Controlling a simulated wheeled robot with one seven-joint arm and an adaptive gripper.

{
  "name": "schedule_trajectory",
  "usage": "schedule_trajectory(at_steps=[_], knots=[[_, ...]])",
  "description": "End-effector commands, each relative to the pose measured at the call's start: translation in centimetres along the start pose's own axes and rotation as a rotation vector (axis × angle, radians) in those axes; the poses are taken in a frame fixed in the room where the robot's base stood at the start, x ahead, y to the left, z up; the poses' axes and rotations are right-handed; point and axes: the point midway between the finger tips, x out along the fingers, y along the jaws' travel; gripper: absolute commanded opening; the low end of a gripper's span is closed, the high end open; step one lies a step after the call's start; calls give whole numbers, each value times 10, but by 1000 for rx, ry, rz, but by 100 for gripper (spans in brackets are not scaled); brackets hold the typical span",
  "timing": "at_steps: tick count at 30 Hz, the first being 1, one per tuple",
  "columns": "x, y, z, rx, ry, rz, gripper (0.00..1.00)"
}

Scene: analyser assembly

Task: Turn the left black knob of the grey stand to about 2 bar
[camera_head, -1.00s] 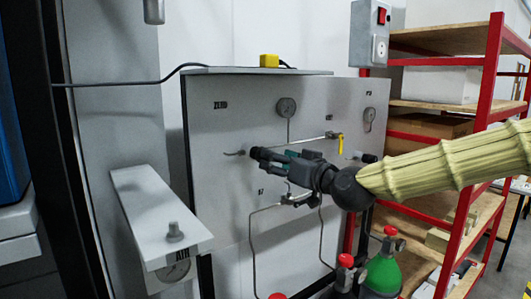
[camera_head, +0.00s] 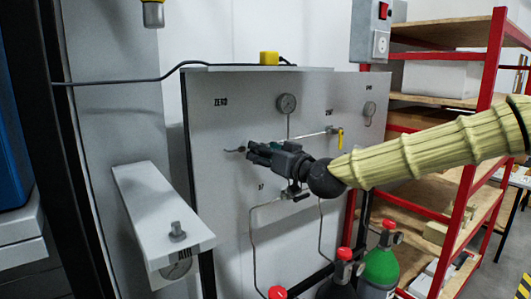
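The grey stand (camera_head: 225,190) is an upright panel facing me, marked ZERO at its upper left. A round gauge (camera_head: 287,103) sits on its upper middle; the needle is too small to read. My gripper (camera_head: 253,153) points left across the panel, below and left of this gauge, where the left black knob is. The knob is hidden behind or between the dark fingers, so I cannot tell whether they touch it. Whether the fingers are open or shut is not clear. The right black knob is hidden behind my arm.
A yellow-handled valve (camera_head: 339,139) and thin pipes are close to my gripper. Gas bottles, one green (camera_head: 381,270), stand below. A red shelf rack (camera_head: 478,130) is at right. A white ledge (camera_head: 160,210) juts out at left.

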Motion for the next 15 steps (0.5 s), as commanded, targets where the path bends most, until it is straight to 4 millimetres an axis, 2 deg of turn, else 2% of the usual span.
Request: schedule_trajectory(at_steps=[1, 6, 15], knots=[[0, 0, 0, 0, 0, 0, 42], [0, 0, 0, 0, 0, 0, 12], [0, 1, 1, 23, 1, 1, 12]])
